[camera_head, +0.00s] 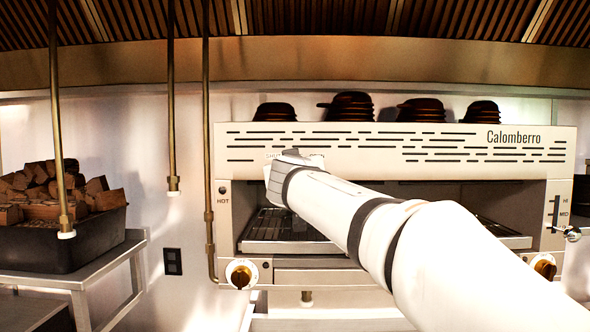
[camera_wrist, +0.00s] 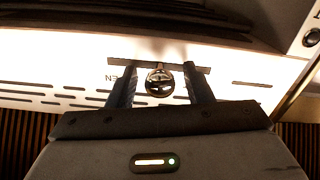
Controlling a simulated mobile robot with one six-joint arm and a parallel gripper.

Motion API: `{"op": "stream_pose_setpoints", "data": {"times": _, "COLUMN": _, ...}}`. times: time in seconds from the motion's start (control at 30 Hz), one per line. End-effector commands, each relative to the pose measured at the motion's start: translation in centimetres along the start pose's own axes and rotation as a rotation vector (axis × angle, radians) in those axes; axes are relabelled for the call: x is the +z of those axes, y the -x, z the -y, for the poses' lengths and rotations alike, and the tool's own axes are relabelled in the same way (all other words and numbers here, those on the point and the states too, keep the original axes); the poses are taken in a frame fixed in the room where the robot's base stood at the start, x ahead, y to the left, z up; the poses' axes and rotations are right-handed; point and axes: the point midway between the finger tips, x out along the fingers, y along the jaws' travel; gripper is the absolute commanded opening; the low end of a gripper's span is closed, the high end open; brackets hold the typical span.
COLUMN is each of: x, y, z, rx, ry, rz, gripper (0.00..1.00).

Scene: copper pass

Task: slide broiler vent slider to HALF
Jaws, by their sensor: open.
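The Calomberro broiler (camera_head: 395,140) fills the middle of the head view. The vent slider knob (camera_wrist: 159,81) shows in the wrist view as a small shiny round knob on a dark slot (camera_wrist: 122,62), near the middle of the slot's visible length. My gripper (camera_wrist: 160,76) is open, with one finger on each side of the knob; I cannot tell whether either finger touches it. Part of a label shows left of the fingers. In the head view my gripper (camera_head: 294,156) is at the upper left of the broiler front, and my arm hides the slider.
Several dark stacked dishes (camera_head: 350,106) stand on top of the broiler. A lever (camera_head: 572,234) sticks out at its right side, and a brass knob (camera_head: 241,274) at its lower left. A bin of firewood (camera_head: 70,240) stands on a cart at left. Brass pipes (camera_head: 208,130) hang before the wall.

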Motion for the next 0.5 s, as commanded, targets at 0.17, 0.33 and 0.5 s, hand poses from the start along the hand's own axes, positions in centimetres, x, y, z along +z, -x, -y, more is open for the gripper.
{"op": "stream_pose_setpoints", "data": {"times": 0.17, "x": 0.1, "y": 1.7, "z": 0.0, "rx": -0.001, "ry": -0.002, "rz": -0.004, "gripper": 0.46}}
{"op": "stream_pose_setpoints", "data": {"times": 0.33, "x": 0.3, "y": 4.8, "z": 0.1, "rx": -0.002, "ry": -0.002, "rz": -0.004, "gripper": 0.46}}
{"op": "stream_pose_setpoints", "data": {"times": 0.5, "x": 0.2, "y": 7.0, "z": 0.1, "rx": -0.001, "ry": -0.002, "rz": -0.001, "gripper": 0.46}}
